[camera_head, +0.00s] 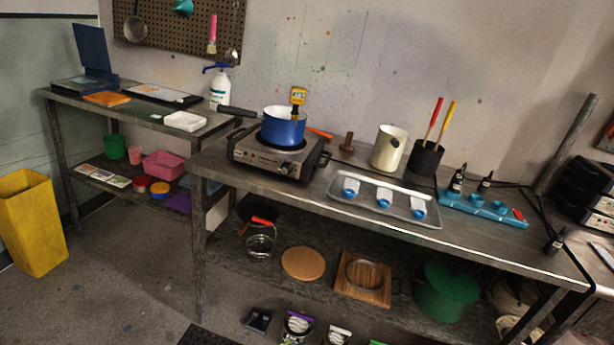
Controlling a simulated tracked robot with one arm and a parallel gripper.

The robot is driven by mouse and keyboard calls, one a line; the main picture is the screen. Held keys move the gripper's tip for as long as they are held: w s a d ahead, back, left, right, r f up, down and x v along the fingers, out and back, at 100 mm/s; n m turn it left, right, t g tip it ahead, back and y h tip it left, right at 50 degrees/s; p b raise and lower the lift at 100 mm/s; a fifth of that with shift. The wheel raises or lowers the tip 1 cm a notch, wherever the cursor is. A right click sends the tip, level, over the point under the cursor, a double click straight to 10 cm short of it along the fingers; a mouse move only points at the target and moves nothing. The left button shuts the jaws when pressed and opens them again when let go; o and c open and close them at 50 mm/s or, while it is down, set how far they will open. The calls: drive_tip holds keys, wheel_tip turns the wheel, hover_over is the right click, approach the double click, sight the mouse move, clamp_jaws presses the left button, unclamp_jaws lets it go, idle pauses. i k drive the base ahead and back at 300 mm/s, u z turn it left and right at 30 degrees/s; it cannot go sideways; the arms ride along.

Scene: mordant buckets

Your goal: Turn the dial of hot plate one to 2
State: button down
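A silver hot plate (262,157) stands on the left part of the metal bench, its front panel facing me. Its dark dial (286,168) is on the right of that panel; the setting it points to is too small to read. A blue pot (284,130) with a white inside and a dark handle to the left sits on the burner. A yellow thermometer (298,97) stands at the pot's rim. No label telling which hot plate this is can be read. My gripper is not in view.
The bench (480,241) also holds a metal tray (428,222) with several blue-and-white items, a cream pitcher (388,150), a dark holder (425,160) and a blue rack (482,210). A yellow bin (33,222) stands at left. Floor (130,275) is open in front, left.

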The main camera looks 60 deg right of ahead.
sight(286, 168)
drive_tip(key=z, duration=1.3)
drive_tip(key=i, duration=1)
drive_tip(key=z, duration=0.8)
drive_tip(key=k, duration=1.25)
drive_tip(key=u, duration=0.9)
